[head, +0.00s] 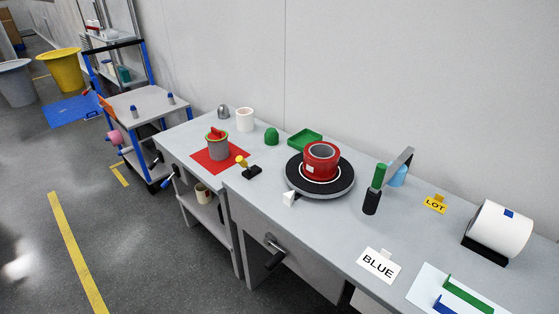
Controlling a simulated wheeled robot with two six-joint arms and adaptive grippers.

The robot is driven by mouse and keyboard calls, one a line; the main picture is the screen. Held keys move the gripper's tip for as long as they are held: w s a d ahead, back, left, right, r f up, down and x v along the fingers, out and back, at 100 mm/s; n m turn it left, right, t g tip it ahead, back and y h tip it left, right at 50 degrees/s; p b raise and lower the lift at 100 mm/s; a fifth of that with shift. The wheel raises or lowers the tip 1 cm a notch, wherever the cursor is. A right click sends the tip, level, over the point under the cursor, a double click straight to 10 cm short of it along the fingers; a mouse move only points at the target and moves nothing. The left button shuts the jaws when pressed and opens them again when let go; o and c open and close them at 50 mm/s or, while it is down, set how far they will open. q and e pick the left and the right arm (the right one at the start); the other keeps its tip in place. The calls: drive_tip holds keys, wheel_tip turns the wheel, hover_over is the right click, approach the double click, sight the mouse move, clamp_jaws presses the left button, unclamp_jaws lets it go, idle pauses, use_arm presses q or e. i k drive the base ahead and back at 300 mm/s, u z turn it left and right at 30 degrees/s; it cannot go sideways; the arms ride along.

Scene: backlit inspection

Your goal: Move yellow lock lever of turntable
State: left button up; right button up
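The black turntable (335,187) sits on the grey workbench. A red ring-shaped part (321,162) with an open grey centre and a pale label stands on it. A small yellow lever (241,161) stands tilted on a black base (251,172), on the bench left of the turntable and apart from its disc. A white wedge-shaped pointer (289,198) lies at the turntable's front left edge. Neither of my grippers is in the head view.
A red mat (219,168) with a grey cup (218,148) lies left of the lever. A green tray (305,139) is behind the turntable. A green-and-black handled tool (373,193) stands to its right. The bench in front of the turntable is mostly clear.

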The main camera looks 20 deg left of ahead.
sight(240, 161)
drive_tip(key=u, duration=0.05)
drive_tip(key=k, duration=0.5)
drive_tip(key=u, duration=0.6)
drive_tip(key=i, duration=1.1)
drive_tip(key=z, duration=0.8)
